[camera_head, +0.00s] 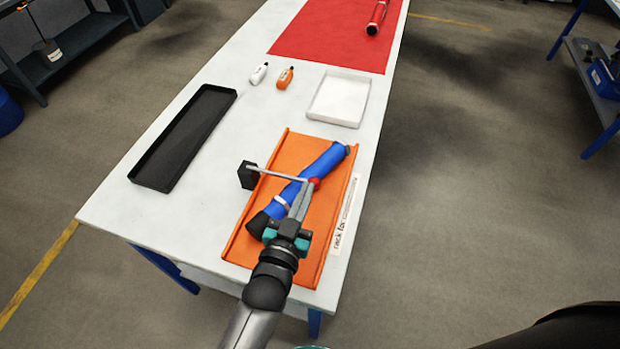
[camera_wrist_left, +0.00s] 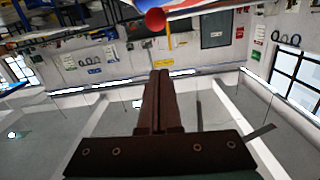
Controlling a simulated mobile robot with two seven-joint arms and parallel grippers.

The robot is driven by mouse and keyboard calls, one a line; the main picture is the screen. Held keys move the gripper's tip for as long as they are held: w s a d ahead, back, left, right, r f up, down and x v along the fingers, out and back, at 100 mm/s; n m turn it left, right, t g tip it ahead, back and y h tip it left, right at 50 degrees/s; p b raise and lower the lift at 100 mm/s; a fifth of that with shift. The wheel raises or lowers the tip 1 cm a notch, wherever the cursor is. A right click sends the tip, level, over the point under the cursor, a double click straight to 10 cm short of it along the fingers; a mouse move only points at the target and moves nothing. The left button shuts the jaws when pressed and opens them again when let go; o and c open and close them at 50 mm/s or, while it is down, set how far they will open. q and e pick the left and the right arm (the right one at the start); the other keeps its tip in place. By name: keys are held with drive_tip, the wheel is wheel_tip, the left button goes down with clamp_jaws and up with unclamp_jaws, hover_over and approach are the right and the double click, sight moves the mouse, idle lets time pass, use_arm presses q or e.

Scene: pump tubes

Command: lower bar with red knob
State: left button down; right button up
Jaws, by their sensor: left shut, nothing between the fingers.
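A thin grey bar (camera_head: 276,174) runs from a black block (camera_head: 247,175) on the left edge of the orange rack (camera_head: 318,222) across the blue tube (camera_head: 320,165). Its red knob (camera_head: 315,183) is at the bar's right end; I cannot tell whether the bar touches the tube. My left gripper (camera_head: 307,188) is shut and empty, its fingertips right by the knob. In the left wrist view, the red knob (camera_wrist_left: 155,19) shows just beyond the shut fingertips (camera_wrist_left: 161,75), with a small apparent gap. My right gripper is not in view.
A black tray (camera_head: 183,138) lies on the left of the white table. A white tray (camera_head: 339,99), a white bottle (camera_head: 259,74) and an orange bottle (camera_head: 285,78) stand behind the rack. A red mat (camera_head: 325,38) with a red tube (camera_head: 377,17) lies at the far end.

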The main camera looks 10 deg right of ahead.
use_arm(q)
drive_tip(key=v, duration=0.6)
drive_tip(key=shift+s+a, duration=0.2)
drive_tip(key=shift+a, duration=0.05)
idle(0.3)
drive_tip(key=s+a+f+n+g+y, duration=0.1)
drive_tip(key=a+f+n+g+y, duration=0.2)
drive_tip(key=a+g+y, duration=0.5)
drive_tip(key=s+a+r+n+g, duration=0.2)
drive_tip(key=s+a+r+g, duration=0.15)
drive_tip(key=s+a, duration=0.8)
wheel_tip(320, 180, down, 27)
drive_tip(key=s+g+b, duration=0.2)
drive_tip(key=b, duration=0.1)
drive_tip(key=s+a+f+b, duration=0.3)
drive_tip(key=s+f, duration=1.2)
drive_tip(key=f, duration=0.1)
drive_tip(key=shift+f+m+g, duration=0.3)
drive_tip(key=shift+g, duration=0.05)
